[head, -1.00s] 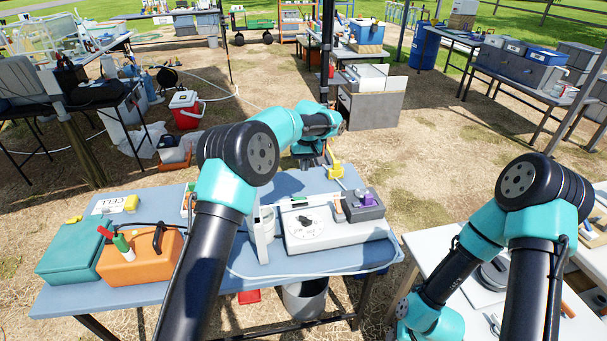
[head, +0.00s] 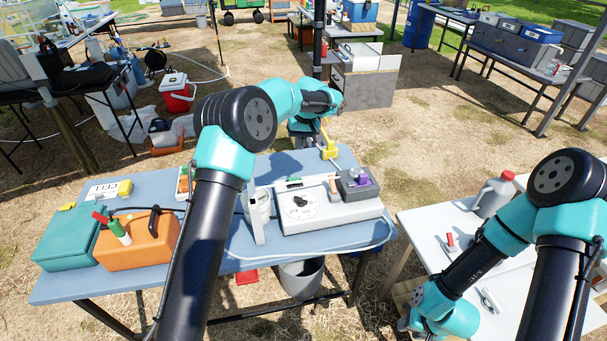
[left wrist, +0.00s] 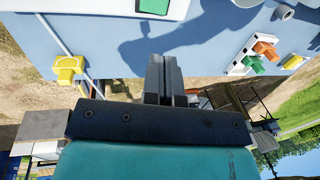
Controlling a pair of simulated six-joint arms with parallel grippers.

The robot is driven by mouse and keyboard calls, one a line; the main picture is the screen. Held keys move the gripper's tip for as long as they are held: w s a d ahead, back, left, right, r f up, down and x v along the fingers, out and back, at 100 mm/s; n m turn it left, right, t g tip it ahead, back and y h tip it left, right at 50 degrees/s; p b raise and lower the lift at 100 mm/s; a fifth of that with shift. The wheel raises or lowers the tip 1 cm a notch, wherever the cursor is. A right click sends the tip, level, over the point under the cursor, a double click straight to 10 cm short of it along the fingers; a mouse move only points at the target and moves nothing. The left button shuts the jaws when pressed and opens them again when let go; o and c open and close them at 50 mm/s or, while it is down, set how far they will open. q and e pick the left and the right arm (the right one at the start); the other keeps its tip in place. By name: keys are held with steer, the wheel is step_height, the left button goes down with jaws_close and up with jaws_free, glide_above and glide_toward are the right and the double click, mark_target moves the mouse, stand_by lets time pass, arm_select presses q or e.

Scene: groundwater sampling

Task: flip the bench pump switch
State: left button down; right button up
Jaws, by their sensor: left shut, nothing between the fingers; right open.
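A white-and-grey box with a round dial (head: 300,205) sits on the blue bench (head: 240,264); it looks like the bench pump. A green strip lies along its far edge. A small grey box with a purple knob (head: 360,182) adjoins its right side. I cannot tell which part is the switch. My left gripper is shut and empty; its fingers (left wrist: 163,62) show in the left wrist view above the bench's far edge. In the head view my left wrist is beyond the box, and its fingers are not clear. My right arm is at right, its gripper out of sight.
A yellow fitting (head: 329,149) with a tube is at the bench's far edge. An orange case (head: 138,245) and a teal case (head: 73,236) stand at left. A white table (head: 462,217) at right holds a grey jug (head: 492,197). A bucket (head: 303,278) stands below the bench.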

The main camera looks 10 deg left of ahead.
arm_select(q)
steer(key=shift+a, duration=0.1)
glide_toward(292, 180)
steer(key=f, duration=0.2)
steer(key=a+f, duration=0.1)
steer(key=f, duration=0.4)
steer(key=shift+s+a+f, duration=0.2)
steer(key=shift+s+a, duration=0.05)
steer(key=shift+s, duration=0.1)
